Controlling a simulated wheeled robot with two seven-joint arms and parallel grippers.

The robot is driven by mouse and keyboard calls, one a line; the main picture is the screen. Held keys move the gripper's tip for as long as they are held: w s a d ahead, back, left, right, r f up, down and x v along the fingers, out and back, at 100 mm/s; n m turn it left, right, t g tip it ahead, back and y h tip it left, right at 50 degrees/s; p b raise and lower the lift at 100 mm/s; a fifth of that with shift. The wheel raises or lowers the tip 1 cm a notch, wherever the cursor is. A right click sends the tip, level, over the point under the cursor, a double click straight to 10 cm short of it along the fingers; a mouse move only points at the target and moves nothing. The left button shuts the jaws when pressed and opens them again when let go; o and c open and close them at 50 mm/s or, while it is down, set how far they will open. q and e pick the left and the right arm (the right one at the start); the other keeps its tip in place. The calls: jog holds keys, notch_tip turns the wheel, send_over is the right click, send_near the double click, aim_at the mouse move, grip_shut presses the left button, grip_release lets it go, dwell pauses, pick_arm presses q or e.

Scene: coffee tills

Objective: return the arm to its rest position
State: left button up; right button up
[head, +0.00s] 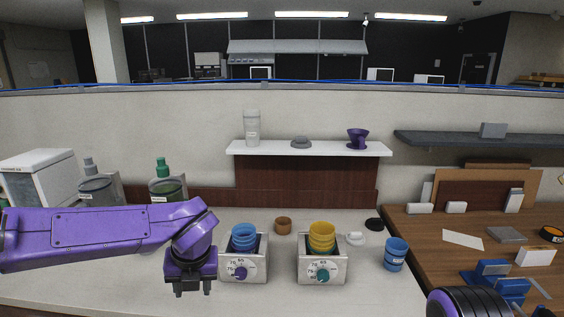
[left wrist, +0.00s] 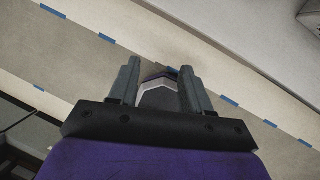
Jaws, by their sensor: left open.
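My left arm (head: 95,236) is purple and reaches in from the left above the white counter. My left gripper (head: 192,288) hangs from its end and points down, just left of the left till. In the left wrist view, the two dark fingers of the left gripper (left wrist: 160,90) stand apart with nothing held between them. A black, white and purple shape shows beyond the fingers, and I cannot tell what it is. My right gripper is not in view.
Two metal tills with dials, the left one (head: 242,270) holding blue cups (head: 244,236) and the right one (head: 322,271) holding yellow cups (head: 321,236), stand right of the gripper. A blue cup stack (head: 395,254) stands farther right. Jars and a white box (head: 42,178) stand behind the arm.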

pick_arm(q)
jog(key=s+a+f+m+t+y+b, duration=0.1)
jog(key=s+a+f+m+t, duration=0.2)
jog(key=f+m, duration=0.9)
jog(key=s+a+f+m+t+y+b, duration=0.2)
jog(key=s+a+f+m, duration=0.2)
jog(key=f+m, duration=0.8)
jog(key=s+a+f+m+g+h+b, duration=0.1)
jog(key=s+f+m, duration=0.3)
jog(key=s+f, duration=0.4)
jog(key=s+a+f+m+g+b, duration=0.1)
jog(key=s+a+f+m+g, duration=0.2)
jog(key=s+f, duration=0.5)
jog(key=s+m, duration=0.1)
jog(key=s, duration=0.7)
jog(key=shift+a+h, duration=0.3)
jog(key=shift+h, duration=0.1)
